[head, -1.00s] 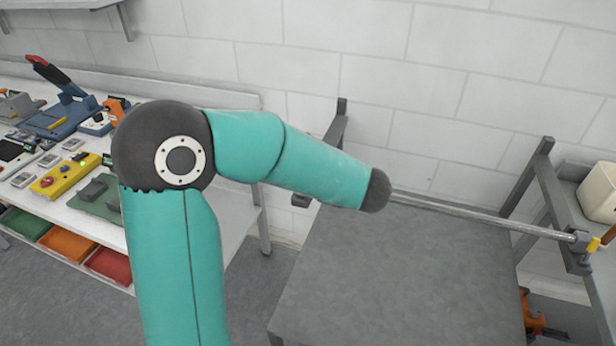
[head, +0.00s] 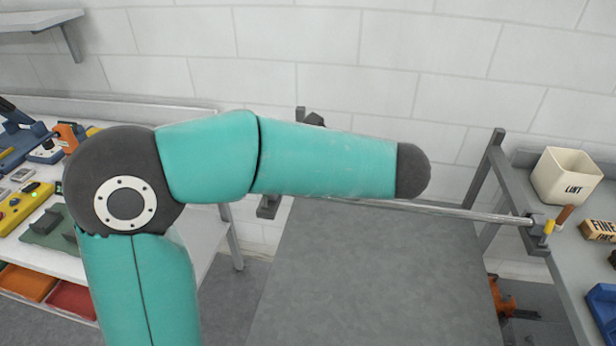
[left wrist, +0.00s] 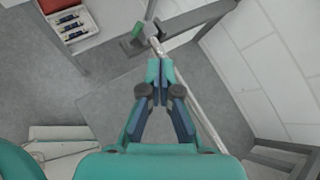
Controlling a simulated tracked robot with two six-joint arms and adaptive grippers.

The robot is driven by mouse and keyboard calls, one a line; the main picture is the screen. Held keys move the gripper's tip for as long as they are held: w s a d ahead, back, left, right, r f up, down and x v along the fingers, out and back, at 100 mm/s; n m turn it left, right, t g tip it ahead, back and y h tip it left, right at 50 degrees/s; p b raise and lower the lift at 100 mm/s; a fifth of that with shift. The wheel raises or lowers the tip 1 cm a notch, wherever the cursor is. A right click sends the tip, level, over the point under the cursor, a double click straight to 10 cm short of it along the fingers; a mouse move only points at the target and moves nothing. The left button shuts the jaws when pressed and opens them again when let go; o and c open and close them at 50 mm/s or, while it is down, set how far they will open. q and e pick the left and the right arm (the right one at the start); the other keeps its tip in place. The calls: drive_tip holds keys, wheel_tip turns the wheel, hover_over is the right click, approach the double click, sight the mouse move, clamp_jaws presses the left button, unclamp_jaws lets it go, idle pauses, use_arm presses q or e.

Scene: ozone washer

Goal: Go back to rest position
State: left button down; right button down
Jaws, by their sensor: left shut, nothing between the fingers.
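My left gripper (left wrist: 153,85) shows in the left wrist view, with its fingers shut together and nothing between them. Below it in that view is bare grey floor and a grey surface, with a metal rod running past its right side. In the head view my teal left arm spans the left and middle, and its gripper is not visible there. My right gripper is in neither view.
A cream bin (head: 566,176) sits on the right bench. A workbench with colored devices (head: 22,205) stands left, with an orange tray (head: 25,283) beneath.

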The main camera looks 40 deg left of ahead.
use_arm(q)
drive_tip(key=shift+f, duration=0.1)
idle(0.3)
drive_tip(key=d+f+h, duration=0.3)
drive_tip(key=d+f, duration=0.2)
drive_tip(key=f, duration=0.7)
drive_tip(key=s+d+f+n+h, duration=0.4)
drive_tip(key=d+f+n, duration=0.2)
drive_tip(key=f, duration=0.4)
drive_tip(key=s+d+f+n+g+h, duration=0.1)
drive_tip(key=s+d+f+n+h, duration=0.3)
drive_tip(key=f+n, duration=0.3)
drive_tip(key=s+d+f+n+h, duration=0.3)
drive_tip(key=s+d+f+n, duration=0.2)
drive_tip(key=f, duration=1)
drive_tip(key=d+n, duration=0.1)
drive_tip(key=d, duration=0.1)
drive_tip(key=shift+s+d+g+h, duration=0.2)
drive_tip(key=shift+d+g+h, duration=0.1)
drive_tip(key=shift+d+h, duration=0.1)
